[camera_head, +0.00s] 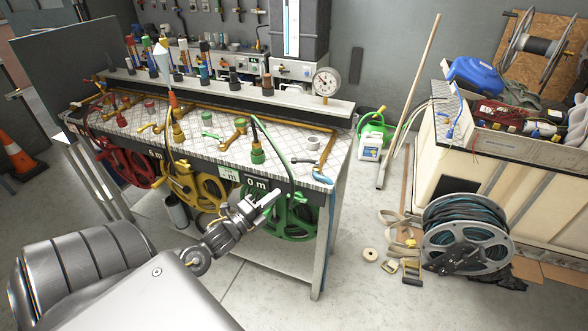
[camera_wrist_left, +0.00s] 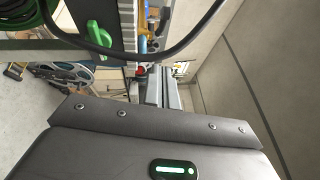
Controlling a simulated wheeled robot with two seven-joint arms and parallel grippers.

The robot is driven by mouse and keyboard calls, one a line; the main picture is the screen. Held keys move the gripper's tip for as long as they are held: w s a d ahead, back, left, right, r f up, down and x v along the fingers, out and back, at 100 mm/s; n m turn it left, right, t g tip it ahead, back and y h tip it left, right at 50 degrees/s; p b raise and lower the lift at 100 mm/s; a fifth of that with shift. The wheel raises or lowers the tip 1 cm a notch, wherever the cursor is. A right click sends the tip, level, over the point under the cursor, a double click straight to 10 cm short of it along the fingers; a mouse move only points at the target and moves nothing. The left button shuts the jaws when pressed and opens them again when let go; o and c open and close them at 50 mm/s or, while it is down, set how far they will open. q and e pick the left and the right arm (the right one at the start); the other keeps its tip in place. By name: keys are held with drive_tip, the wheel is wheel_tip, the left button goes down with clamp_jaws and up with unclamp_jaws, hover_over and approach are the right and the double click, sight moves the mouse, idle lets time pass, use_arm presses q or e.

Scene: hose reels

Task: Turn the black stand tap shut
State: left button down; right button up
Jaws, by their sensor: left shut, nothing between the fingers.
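A row of brass taps stands on the metal-topped bench. The nearest ones are a brass tap (camera_head: 235,132) at mid bench and a brass tap (camera_head: 178,131) further left. I cannot pick out a black stand tap for certain. A green fitting with a black top (camera_head: 257,154) stands near the front edge. My left gripper (camera_head: 270,199) is shut and empty, in front of the bench edge beside the green hose reel (camera_head: 291,217); whether it touches the reel is unclear. My right gripper is out of view. The left wrist view shows a green handle (camera_wrist_left: 99,33) and a dark hose (camera_wrist_left: 170,50) curving across.
Yellow (camera_head: 190,187) and red (camera_head: 125,165) reels hang under the bench front. A pressure gauge (camera_head: 326,82) stands at its right rear. A large reel (camera_head: 465,234) stands on the floor at right. Floor between bench and that reel is partly clear.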

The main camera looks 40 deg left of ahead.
use_arm(q)
drive_tip(key=p, duration=0.2)
approach(307, 161)
drive_tip(key=w+d, duration=0.1)
drive_tip(key=d, duration=0.1)
drive_tip(key=w, duration=0.1)
drive_tip(key=w+a, duration=0.1)
drive_tip(key=w+p, duration=0.1)
drive_tip(key=shift+w+a+r, duration=0.1)
drive_tip(key=shift+a+r, duration=0.15)
drive_tip(key=shift+a, duration=0.1)
drive_tip(key=shift+w+a, duration=0.35)
drive_tip(key=shift+w, duration=0.05)
drive_tip(key=a+h+b, duration=0.1)
drive_tip(key=b, duration=0.1)
drive_tip(key=w+a+m+h+b, duration=0.1)
drive_tip(key=b, duration=0.1)
drive_tip(key=shift+w+a+f+h, duration=0.2)
drive_tip(key=shift+w+a+h, duration=0.1)
drive_tip(key=shift+w+a, duration=0.05)
drive_tip(key=shift+w+a+r, duration=0.1)
drive_tip(key=shift+r, duration=0.25)
